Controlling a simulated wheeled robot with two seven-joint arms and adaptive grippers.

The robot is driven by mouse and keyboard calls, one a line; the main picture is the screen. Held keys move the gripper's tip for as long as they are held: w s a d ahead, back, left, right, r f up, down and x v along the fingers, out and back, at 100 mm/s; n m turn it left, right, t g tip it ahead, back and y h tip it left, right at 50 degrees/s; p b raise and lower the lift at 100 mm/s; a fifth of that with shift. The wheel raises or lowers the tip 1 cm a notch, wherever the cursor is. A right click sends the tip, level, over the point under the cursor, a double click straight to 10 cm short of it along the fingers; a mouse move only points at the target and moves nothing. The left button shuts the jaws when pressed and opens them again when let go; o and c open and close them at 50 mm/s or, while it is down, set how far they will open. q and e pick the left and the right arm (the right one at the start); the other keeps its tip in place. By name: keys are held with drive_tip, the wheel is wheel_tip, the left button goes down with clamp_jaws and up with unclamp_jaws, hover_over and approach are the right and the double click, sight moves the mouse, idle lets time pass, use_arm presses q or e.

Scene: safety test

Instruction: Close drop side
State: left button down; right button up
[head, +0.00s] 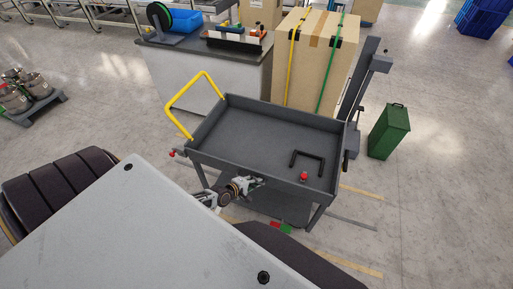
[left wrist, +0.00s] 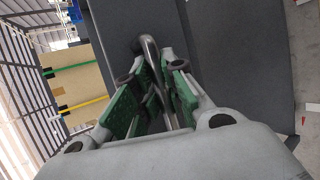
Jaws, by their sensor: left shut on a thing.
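A dark grey cart (head: 265,133) with a shallow tray and a yellow push handle (head: 192,88) stands in front of me in the head view. Its near side panel (head: 280,190) runs along the tray edge closest to me and looks upright, though my gripper hides part of it. My left gripper (head: 240,185) is at the middle of that near side. In the left wrist view my left gripper (left wrist: 158,98) has its green pads shut around a bent grey metal handle (left wrist: 149,50), beside a dark grey panel (left wrist: 240,60). My right gripper is not visible.
A black U-shaped bar (head: 307,160) and a red knob (head: 304,176) show at the cart's right end. A strapped cardboard box (head: 312,60) and a workbench (head: 205,75) stand behind.

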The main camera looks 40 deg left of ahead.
use_arm(q)
drive_tip(key=shift+w+a+r, duration=0.15)
drive_tip(key=shift+w+r, duration=0.2)
drive_tip(key=shift+r, duration=0.05)
drive_tip(key=c, duration=1.8)
unclamp_jaws()
drive_tip(key=shift+o, duration=0.2)
drive_tip(key=shift+s, duration=0.2)
drive_tip(key=shift+s+f, duration=0.15)
drive_tip(key=shift+s, duration=0.05)
drive_tip(key=shift+s, duration=0.1)
drive_tip(key=shift+s, duration=0.15)
drive_tip(key=v, duration=1.1)
drive_tip(key=shift+r, duration=0.2)
drive_tip(key=shift+s, duration=0.15)
